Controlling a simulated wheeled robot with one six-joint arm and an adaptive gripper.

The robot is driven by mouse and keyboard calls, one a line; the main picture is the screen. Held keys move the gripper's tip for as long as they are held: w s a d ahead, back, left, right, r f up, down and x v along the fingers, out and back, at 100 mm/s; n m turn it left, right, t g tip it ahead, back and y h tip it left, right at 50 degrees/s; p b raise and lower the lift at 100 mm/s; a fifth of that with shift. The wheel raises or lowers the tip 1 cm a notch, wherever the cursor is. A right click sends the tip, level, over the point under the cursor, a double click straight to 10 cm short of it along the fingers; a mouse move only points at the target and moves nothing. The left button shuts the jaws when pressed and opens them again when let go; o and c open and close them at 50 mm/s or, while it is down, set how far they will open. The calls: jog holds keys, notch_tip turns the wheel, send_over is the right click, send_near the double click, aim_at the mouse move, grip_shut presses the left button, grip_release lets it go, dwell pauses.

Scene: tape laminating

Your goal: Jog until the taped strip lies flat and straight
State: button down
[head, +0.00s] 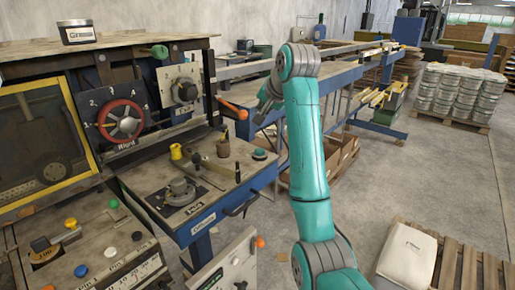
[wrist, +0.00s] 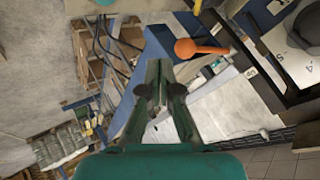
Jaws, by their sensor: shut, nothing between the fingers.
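My gripper (head: 262,113) is shut and empty, raised in front of the machine, right of the orange-handled lever (head: 233,108). In the wrist view my closed fingers (wrist: 157,68) point just left of the orange lever knob (wrist: 190,48), apart from it. The machine has a red handwheel (head: 120,120) on a numbered dial and a dark knob on a white plate (head: 184,88). The workbench (head: 215,195) holds a round dark fixture (head: 180,190), small posts and a green button (head: 260,154). I cannot make out a taped strip in either view.
A sloped console (head: 85,255) with coloured buttons stands front left. A yellow-framed window (head: 45,135) is at left. A long blue-framed table (head: 310,90) runs behind my arm. A pallet with a white container (head: 405,255) lies front right.

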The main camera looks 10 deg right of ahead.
aim_at(261, 151)
jog(key=shift+f, duration=0.15)
jog(key=shift+f, duration=4.3)
jog(key=shift+f, duration=0.4)
